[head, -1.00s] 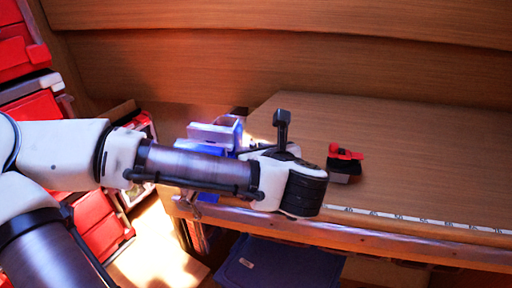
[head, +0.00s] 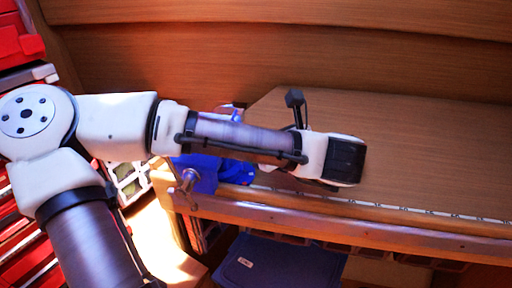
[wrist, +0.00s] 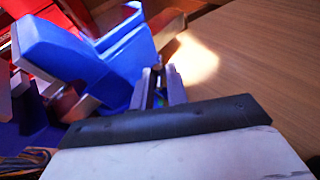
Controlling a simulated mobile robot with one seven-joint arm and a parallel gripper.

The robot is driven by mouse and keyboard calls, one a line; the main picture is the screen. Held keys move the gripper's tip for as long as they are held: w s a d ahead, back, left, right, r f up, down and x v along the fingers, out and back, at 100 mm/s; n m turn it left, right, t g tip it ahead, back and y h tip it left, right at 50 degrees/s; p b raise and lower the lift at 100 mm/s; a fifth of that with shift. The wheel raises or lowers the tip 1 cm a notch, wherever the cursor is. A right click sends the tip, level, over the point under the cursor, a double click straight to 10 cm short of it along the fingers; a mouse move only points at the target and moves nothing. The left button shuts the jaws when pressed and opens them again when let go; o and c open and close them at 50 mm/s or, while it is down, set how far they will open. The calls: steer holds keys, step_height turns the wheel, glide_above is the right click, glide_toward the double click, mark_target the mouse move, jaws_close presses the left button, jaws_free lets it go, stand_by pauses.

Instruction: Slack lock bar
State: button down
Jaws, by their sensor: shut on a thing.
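A blue vise-like fixture (head: 200,172) sits at the left end of the bench, mostly behind my forearm in the head view. A metal bar or handle (head: 188,180) sticks out at its front and is clear of my gripper. The wrist view shows the blue body (wrist: 75,60) close up, with a metal rod (wrist: 82,108) low on it. My gripper (wrist: 160,85) is shut on a thin dark piece right beside the blue body. I cannot tell which part this piece is. In the head view my wrist hides the fingers.
The wooden bench top (head: 430,140) is clear to the right, with a white measuring strip (head: 400,210) along its front edge. A dark blue bin (head: 280,265) stands below. Red drawers (head: 20,45) rise at the left. A wooden wall stands behind.

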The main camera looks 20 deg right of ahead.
steer(key=shift+d+r+n+y, duration=0.2)
steer(key=shift+n+y, duration=0.4)
steer(key=shift+y, duration=0.1)
steer(key=p, duration=0.4)
steer(key=shift+d+r+n+g+y, duration=0.1)
steer(key=shift+r+n+g+y, duration=0.3)
steer(key=n+y+p, duration=0.1)
steer(key=p, duration=0.1)
steer(key=f+g+p, duration=0.1)
steer(key=p, duration=0.1)
steer(key=shift+w+d+n+y+p, duration=0.1)
steer(key=shift+w+n+y+p, duration=0.05)
steer(key=shift+n+y+p, duration=0.25)
steer(key=shift+f+n+y+p, duration=0.1)
steer(key=shift+n+y+p, duration=0.2)
steer(key=shift+p, duration=0.05)
steer(key=c, duration=1.7)
jaws_free()
steer(key=shift+f, duration=0.1)
steer(key=m+h+b, duration=0.1)
steer(key=b, duration=0.2)
steer(key=shift+f, duration=0.3)
steer(key=m+h+b, duration=0.1)
steer(key=b, duration=0.3)
steer(key=shift+f+t, duration=0.1)
steer(key=shift+t, duration=0.3)
